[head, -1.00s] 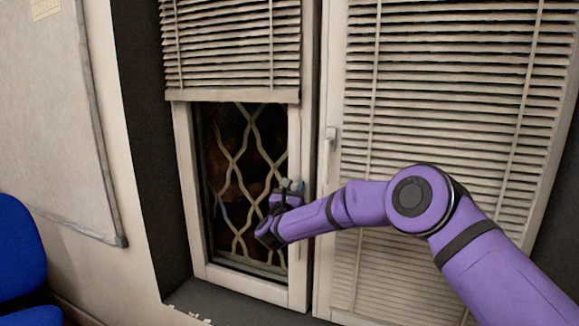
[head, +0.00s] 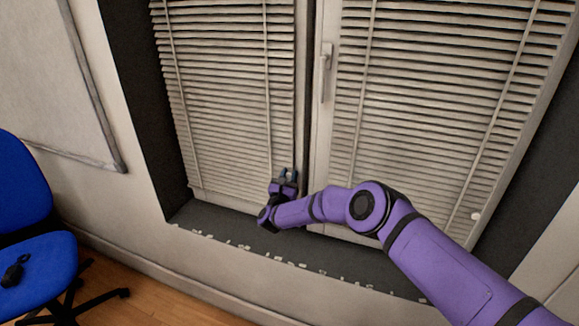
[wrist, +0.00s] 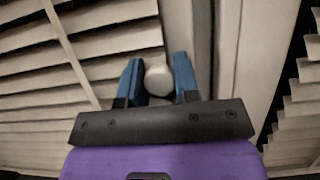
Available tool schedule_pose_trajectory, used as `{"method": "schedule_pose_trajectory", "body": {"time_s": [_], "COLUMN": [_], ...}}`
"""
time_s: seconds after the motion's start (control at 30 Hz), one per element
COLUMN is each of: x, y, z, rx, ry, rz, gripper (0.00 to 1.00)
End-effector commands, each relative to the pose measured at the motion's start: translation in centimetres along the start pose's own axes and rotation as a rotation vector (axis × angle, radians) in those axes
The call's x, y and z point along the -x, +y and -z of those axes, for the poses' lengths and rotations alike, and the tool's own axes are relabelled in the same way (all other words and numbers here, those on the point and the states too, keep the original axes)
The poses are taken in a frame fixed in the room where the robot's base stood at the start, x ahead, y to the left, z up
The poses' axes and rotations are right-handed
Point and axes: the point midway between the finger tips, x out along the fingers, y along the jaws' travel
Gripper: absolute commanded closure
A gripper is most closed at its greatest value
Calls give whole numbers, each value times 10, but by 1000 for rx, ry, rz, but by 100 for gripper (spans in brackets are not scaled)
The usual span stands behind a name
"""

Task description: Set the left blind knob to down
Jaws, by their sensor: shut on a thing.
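The left blind (head: 222,110) hangs lowered over the left window pane, its bottom edge close to the sill. The left blind knob (wrist: 157,80) is a small pale round knob between the two blue fingers of my gripper (wrist: 158,83) in the wrist view. My gripper (head: 287,177) is shut on the knob, near the lower right corner of the left blind in the head view. The knob itself is hidden by the gripper in the head view.
The right blind (head: 440,90) is also lowered, with a small white knob (head: 475,216) at its lower right. A window handle (head: 325,70) is on the frame between the blinds. The dark sill (head: 235,225) runs below. A blue chair (head: 40,265) stands at left.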

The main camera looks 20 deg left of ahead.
Motion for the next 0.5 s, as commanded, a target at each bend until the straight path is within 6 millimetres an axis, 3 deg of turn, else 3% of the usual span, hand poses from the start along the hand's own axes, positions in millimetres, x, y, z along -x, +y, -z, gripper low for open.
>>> {"method": "schedule_pose_trajectory", "body": {"time_s": [0.47,0.5], "x": [5,5], "y": [0,-1], "z": [9,9], "rx": [3,3], "ry": [6,7], "rz": [-2,-3], "gripper": [100,62]}}
